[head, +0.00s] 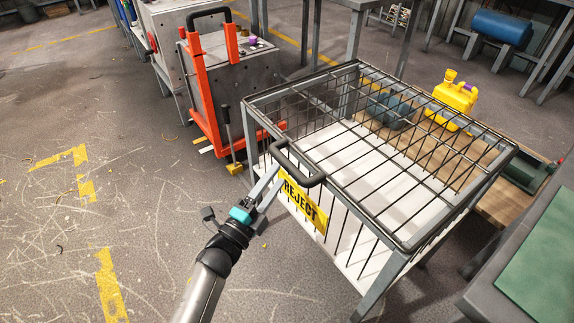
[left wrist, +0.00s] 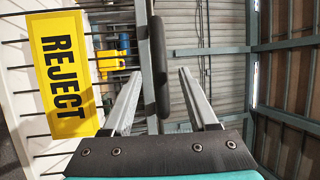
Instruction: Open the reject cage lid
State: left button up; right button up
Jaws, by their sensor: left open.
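The reject cage (head: 352,225) is a wire box on a grey frame with a yellow REJECT sign (head: 303,204) on its front. Its wire lid (head: 385,120) lies flat and closed on top. The lid's black handle (head: 312,181) sticks out at the front left edge. The sign (left wrist: 62,73) is at the left there. My right gripper is not in view.
An orange hand truck (head: 205,95) stands behind left of the cage. A yellow jerry can (head: 455,100) stands on a wooden surface (head: 500,190) beyond the cage. A green-topped table (head: 545,260) is at the right. The floor at left is clear.

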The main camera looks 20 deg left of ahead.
aim_at(287, 163)
pick_arm(q)
jog(key=b+x, duration=0.1)
jog(key=x, duration=0.5)
jog(key=shift+f, duration=0.1)
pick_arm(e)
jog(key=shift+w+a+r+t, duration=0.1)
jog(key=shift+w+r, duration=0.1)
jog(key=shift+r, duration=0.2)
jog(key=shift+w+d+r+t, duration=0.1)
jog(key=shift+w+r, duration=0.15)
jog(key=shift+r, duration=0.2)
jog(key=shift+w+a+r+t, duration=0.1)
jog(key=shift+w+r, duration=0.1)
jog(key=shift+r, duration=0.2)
pick_arm(q)
grip_shut()
